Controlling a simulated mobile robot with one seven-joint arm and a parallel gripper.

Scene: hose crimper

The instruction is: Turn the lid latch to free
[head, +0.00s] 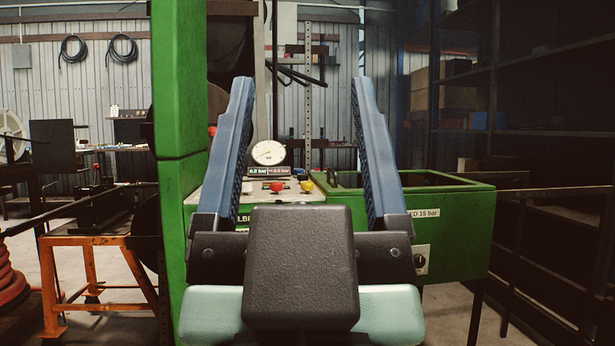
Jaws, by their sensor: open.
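A control panel (240,194) shows between the fingers, with a round gauge (268,153), a red knob (277,187) and a yellow knob (307,185). An orange stand (92,242) is at left. Dark shelving (540,110) fills the right side.

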